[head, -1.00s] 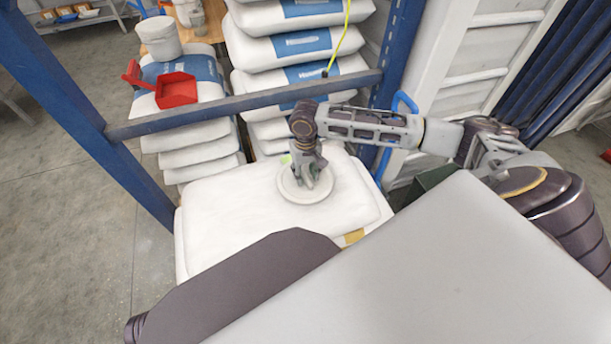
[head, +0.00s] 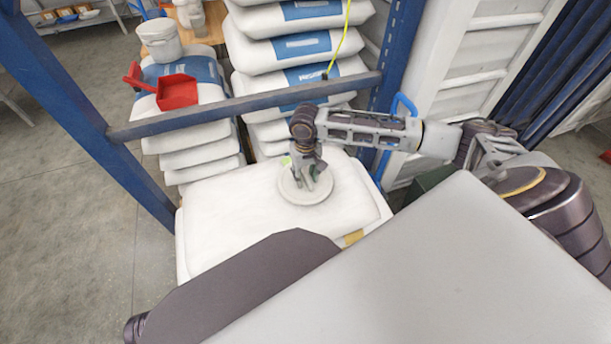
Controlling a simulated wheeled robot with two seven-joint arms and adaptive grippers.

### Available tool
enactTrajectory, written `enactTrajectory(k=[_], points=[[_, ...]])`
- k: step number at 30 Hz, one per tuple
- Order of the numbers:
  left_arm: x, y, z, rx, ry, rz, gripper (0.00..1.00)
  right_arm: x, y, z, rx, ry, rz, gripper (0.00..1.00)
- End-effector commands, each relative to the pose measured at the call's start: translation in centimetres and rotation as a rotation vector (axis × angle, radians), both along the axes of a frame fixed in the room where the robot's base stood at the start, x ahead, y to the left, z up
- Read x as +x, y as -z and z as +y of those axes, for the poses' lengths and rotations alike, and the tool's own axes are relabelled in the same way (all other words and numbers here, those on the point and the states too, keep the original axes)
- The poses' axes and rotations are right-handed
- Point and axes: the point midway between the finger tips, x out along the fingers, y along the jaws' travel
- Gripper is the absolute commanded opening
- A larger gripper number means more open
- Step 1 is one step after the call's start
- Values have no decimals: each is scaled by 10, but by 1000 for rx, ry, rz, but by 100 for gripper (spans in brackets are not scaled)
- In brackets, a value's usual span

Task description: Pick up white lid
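The white lid (head: 293,192) is a round disc lying on a large white sack (head: 235,215) in the middle of the head view. My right gripper (head: 308,182) points down over the lid, with its fingers at the lid's middle. The fingers look a little apart, but whether they touch or hold any part of the lid is too small to tell. My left gripper is out of view.
Blue rack posts (head: 80,110) and a crossbar (head: 240,105) stand beyond the sack. Behind it are stacked white sacks (head: 290,50), a red scoop (head: 176,92) and a white bucket (head: 160,42). Open floor (head: 60,220) lies at left.

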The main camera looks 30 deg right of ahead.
Motion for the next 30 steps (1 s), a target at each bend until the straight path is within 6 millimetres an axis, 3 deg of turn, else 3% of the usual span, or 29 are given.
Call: enactTrajectory(k=[3, 12, 30], points=[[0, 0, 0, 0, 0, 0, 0, 0, 1, 0, 0, 0, 1, 38], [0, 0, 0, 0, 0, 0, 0, 0, 1, 0, -1, 0, 1, 0], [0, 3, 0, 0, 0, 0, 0, 0, 0, -1, -2, 1, 0, 0]])
